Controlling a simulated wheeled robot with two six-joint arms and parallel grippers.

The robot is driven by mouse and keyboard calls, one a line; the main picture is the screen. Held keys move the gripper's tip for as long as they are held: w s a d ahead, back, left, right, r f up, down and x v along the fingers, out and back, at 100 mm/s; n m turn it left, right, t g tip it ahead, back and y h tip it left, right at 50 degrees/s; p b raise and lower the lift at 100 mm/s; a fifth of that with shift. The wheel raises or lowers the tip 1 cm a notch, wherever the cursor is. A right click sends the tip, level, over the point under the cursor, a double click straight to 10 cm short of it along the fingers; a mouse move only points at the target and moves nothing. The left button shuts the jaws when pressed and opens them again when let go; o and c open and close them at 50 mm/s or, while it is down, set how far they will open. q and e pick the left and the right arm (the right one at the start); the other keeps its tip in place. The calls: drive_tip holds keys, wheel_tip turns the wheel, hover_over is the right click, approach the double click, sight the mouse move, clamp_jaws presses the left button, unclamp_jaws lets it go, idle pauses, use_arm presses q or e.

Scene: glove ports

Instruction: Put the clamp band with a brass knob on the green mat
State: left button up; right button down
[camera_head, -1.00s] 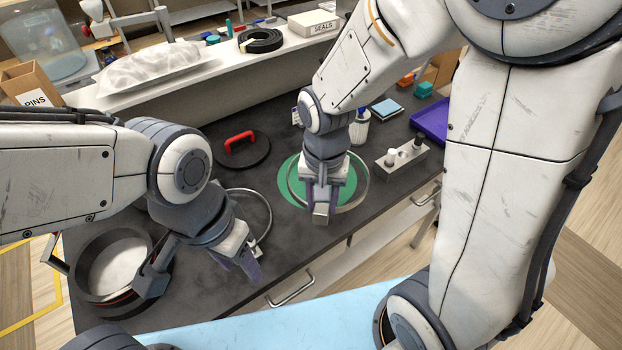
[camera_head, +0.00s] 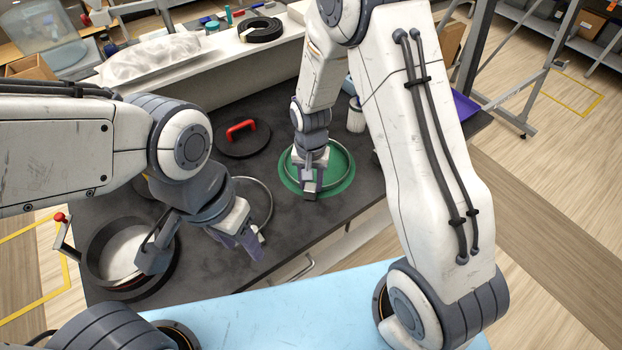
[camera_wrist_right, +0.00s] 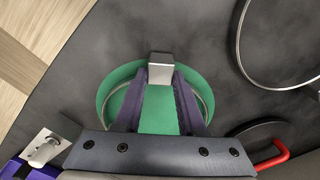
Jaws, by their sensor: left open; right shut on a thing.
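The green mat (camera_head: 349,172) lies on the dark bench and also shows in the right wrist view (camera_wrist_right: 155,118). A thin metal clamp band (camera_head: 344,160) is over the mat, within its outline; it looks down on it or very near it. My right gripper (camera_head: 310,185) is shut on the band's grey block (camera_wrist_right: 160,68) at the mat's near side. I cannot make out the knob's colour. A second metal band (camera_head: 271,205) lies on the bench to the left; it also shows in the right wrist view (camera_wrist_right: 241,62). My left gripper (camera_head: 250,240) is open beside it.
A black disc with a red handle (camera_head: 240,128) lies left of the mat. A round dark-rimmed vessel (camera_head: 105,285) stands at the bench's left end. Bare bench separates mat and second band.

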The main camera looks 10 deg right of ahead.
drive_tip(key=shift+f, duration=0.1)
drive_tip(key=c, duration=0.5)
unclamp_jaws()
drive_tip(key=shift+r, duration=0.2)
drive_tip(key=shift+w+r, duration=0.1)
drive_tip(key=shift+r, duration=0.15)
wheel_tip(320, 180, up, 10)
drive_tip(key=b, duration=0.2)
drive_tip(key=s+a+r+n, duration=0.2)
drive_tip(key=s+n, duration=0.2)
drive_tip(key=s, duration=0.3)
drive_tip(key=s+a+r+n, duration=0.2)
drive_tip(key=s+n, duration=0.2)
drive_tip(key=s, duration=0.4)
drive_tip(key=s+a+r+n+y, duration=0.1)
drive_tip(key=s+a+r+n, duration=0.1)
drive_tip(key=s+n, duration=0.2)
drive_tip(key=s, duration=0.3)
drive_tip(key=shift+s+r, duration=0.25)
drive_tip(key=shift+r, duration=0.1)
